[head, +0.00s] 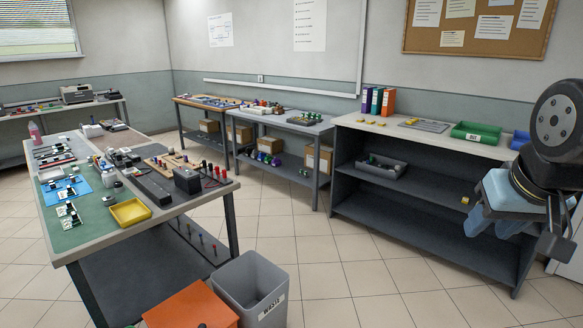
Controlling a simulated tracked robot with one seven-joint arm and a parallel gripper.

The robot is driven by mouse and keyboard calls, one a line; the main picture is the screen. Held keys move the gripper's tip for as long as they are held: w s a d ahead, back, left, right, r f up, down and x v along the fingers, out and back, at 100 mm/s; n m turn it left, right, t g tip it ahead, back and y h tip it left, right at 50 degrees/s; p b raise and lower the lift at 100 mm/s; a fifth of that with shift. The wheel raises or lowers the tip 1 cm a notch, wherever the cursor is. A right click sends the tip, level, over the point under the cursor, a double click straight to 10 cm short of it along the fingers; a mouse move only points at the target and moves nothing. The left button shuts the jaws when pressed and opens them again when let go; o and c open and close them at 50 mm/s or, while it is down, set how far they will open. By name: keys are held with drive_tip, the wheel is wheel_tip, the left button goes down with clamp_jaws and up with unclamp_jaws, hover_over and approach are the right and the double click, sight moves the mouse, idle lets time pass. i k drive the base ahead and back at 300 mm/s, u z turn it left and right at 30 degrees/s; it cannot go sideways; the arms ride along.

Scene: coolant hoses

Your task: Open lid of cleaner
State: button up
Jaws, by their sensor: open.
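My gripper (496,222) is at the right of the head view, with light blue parts pointing down. It is open, holds nothing I can see, and hangs in front of the dark shelf unit, apart from the tables. No thing is clearly marked as the cleaner. A grey boxy machine (77,93) stands on the far left bench; whether it is the cleaner, and how its lid stands, I cannot tell. A pink bottle (35,133) stands at the back left of the near table. A dark box (187,180) sits near that table's right end.
The near table (160,224) bears a yellow tray (130,212) and several small parts. A grey waste bin (252,290) and an orange box (190,306) stand before it. The shelf unit (430,137) bears a green bin (476,132). Tiled floor is free in the middle.

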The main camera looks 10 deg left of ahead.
sight(103, 166)
drive_tip(key=u, duration=0.05)
drive_tip(key=i, duration=4.6)
drive_tip(key=u, duration=1.95)
drive_tip(key=i, duration=1.6)
